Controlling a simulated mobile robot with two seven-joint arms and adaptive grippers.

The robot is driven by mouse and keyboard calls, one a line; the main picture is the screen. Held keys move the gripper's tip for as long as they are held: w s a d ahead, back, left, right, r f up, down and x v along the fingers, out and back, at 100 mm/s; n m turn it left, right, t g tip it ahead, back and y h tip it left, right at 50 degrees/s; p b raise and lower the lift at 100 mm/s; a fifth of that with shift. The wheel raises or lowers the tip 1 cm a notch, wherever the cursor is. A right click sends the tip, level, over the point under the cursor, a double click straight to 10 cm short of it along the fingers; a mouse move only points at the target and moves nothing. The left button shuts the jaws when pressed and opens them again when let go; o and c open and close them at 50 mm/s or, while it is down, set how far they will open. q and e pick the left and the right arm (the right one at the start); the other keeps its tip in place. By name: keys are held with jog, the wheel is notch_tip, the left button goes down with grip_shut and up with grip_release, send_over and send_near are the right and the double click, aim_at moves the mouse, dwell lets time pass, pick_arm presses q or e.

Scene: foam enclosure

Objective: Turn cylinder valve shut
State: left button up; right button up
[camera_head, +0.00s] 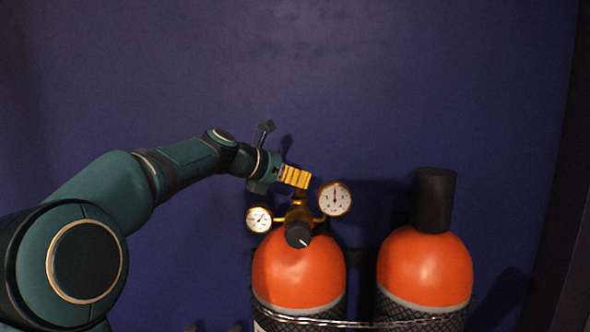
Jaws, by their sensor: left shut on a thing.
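The left cylinder (300,272) is orange with a dark mesh sleeve and stands upright below my left gripper. On its top is a brass valve (298,214) with a ribbed gold handwheel (297,177). My left gripper (279,173) reaches in from the left and is shut on the handwheel, covering its left end. Two round white gauges, a lower left one (259,219) and an upper right one (335,199), flank the valve. A black knob (298,236) with a white mark faces me below the valve. My right gripper is not in view.
A second orange cylinder (424,267) with a black cap (434,200) stands to the right. A chain (360,323) runs across the front of both cylinders. A plain dark blue wall (400,80) is behind them, with free room above.

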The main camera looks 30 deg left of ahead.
pick_arm(q)
jog(key=m+h+p, duration=0.1)
jog(key=m+g+h+p, duration=0.1)
jog(key=p, duration=0.1)
jog(key=m+g+h+p, duration=0.1)
jog(key=p, duration=0.1)
jog(key=shift+w+a+r+m, duration=0.15)
jog(key=shift+a+r+m, duration=0.05)
jog(key=shift+a+m, duration=0.1)
jog(key=shift+w+f+m+g+h+p, duration=0.1)
jog(key=shift+f+m+g+h+p, duration=0.05)
jog(key=shift+m+g+h+p, duration=0.8)
jog(key=shift+w+f+m+g+h, duration=0.1)
jog(key=shift+m+g+h, duration=0.55)
jog(key=shift+m+g, duration=0.4)
jog(key=shift+w+f+m+g+h, duration=0.1)
jog(key=shift+m+g+h, duration=0.5)
jog(key=shift+m+g, duration=0.7)
jog(key=shift+g, duration=0.1)
jog(key=o, duration=1.3)
jog(key=shift+d, duration=0.1)
jog(key=shift+r, duration=0.1)
jog(key=shift+s+t, duration=0.1)
jog(key=shift+t, duration=0.2)
